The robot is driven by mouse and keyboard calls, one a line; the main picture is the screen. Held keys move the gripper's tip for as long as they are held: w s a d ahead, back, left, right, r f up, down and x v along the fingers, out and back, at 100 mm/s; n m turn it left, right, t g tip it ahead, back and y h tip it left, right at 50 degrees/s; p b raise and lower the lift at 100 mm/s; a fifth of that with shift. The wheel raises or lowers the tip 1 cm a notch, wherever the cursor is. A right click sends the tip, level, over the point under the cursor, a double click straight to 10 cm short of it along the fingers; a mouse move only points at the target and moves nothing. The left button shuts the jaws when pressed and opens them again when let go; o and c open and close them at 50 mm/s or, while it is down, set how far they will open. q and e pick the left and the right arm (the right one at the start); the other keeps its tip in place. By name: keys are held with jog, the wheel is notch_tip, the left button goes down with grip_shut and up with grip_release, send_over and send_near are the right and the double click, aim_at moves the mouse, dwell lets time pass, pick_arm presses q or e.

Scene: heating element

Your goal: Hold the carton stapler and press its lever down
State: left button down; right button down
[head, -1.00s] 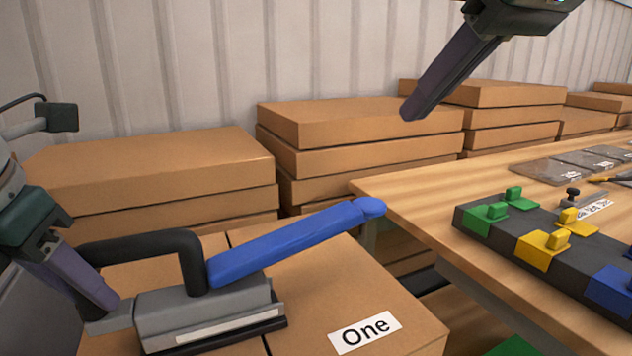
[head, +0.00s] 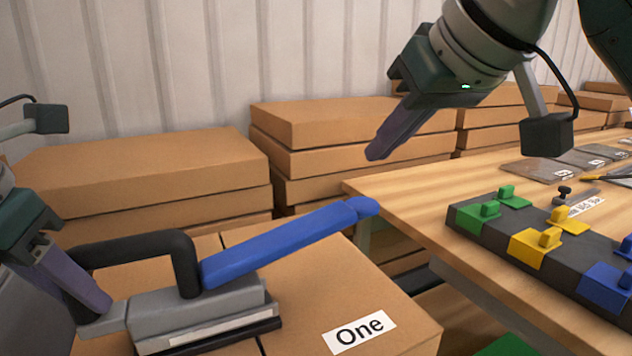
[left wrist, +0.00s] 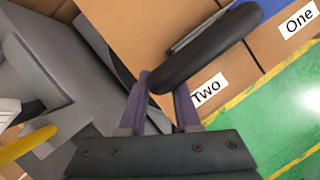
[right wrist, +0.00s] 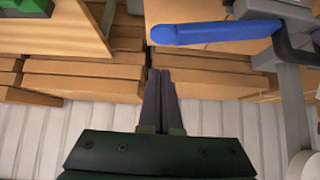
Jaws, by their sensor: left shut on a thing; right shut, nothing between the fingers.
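The carton stapler (head: 205,312) has a grey body, a black curved handle and a blue lever (head: 285,242) tilted up to the right. It sits on a carton (head: 385,300) labelled "One". My left gripper (head: 95,310) is shut on the stapler at its left end; the left wrist view shows its fingers around the black handle (left wrist: 195,65). My right gripper (head: 375,152) is shut and empty, above and a little right of the lever's raised tip. The right wrist view shows the closed fingertips (right wrist: 161,75) apart from the blue lever (right wrist: 215,32).
A wooden table (head: 420,190) stands at the right, with a dark block (head: 480,232) carrying green, yellow and blue pieces. Stacked cartons (head: 350,125) line the corrugated wall behind. A carton label "Two" (left wrist: 206,89) shows in the left wrist view.

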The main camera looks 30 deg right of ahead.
aim_at(361, 199)
jog(key=f, duration=0.2)
jog(key=w+f, duration=0.1)
jog(key=f, duration=0.1)
jog(key=shift+w, duration=0.2)
jog(key=shift+f, duration=0.75)
jog(key=f+y, duration=0.1)
jog(key=f, duration=0.1)
jog(key=d+f+m+y, duration=0.1)
jog(key=f, duration=0.1)
jog(key=f+y, duration=0.1)
jog(key=f, duration=0.2)
jog(key=shift+s+d+m, duration=0.15)
jog(key=shift+d+m, duration=0.15)
jog(key=shift+d, duration=0.1)
jog(key=shift+d+r, duration=0.15)
jog(key=shift+r, duration=0.25)
jog(key=w+r+v, duration=0.2)
jog(key=v, duration=1)
jog(key=shift+s, duration=0.25)
